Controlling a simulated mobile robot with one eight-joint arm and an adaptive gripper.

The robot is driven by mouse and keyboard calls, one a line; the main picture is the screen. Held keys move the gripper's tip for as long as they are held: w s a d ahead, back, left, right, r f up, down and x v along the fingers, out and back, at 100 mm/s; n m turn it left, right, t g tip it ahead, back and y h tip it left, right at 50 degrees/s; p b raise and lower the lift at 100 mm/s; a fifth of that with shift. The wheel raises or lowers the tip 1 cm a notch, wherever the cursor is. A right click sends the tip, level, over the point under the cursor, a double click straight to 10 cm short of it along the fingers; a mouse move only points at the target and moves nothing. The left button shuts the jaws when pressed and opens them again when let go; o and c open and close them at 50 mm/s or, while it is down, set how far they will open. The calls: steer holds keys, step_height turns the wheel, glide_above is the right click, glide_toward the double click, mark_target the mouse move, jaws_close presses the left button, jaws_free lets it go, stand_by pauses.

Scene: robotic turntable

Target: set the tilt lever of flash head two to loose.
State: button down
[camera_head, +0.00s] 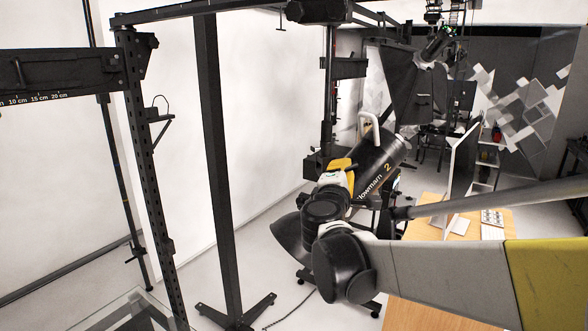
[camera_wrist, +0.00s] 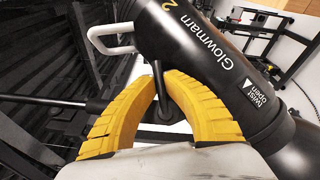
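Flash head two (camera_head: 378,165) is a black cylinder marked with a 2, tilted in the middle of the head view. It also fills the upper right of the wrist view (camera_wrist: 205,50), with a pale looped handle (camera_wrist: 106,48) on its side. My gripper (camera_head: 345,166) is at its left side. In the wrist view the yellow fingertips (camera_wrist: 160,78) close in from both sides on a thin dark lever (camera_wrist: 159,85), which looks like the tilt lever. Its lower end shows between the fingers. In the head view my gripper and the head hide the lever.
A black upright post (camera_head: 215,150) and a perforated stand (camera_head: 150,170) stand to the left. A wooden desk (camera_head: 430,229) is to the right, behind my arm. A dark rod (camera_wrist: 45,101) runs in from the left in the wrist view, close to the left finger.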

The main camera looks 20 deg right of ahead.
steer(key=shift+f+m+g+y, duration=0.2)
steer(key=shift+m+g+y, duration=0.1)
steer(key=shift+m+y, duration=0.2)
steer(key=c, duration=1.8)
jaws_free()
steer(key=shift+o, duration=0.3)
steer(key=shift+w+d, duration=0.1)
steer(key=v, duration=1.2)
steer(key=shift+f, duration=0.15)
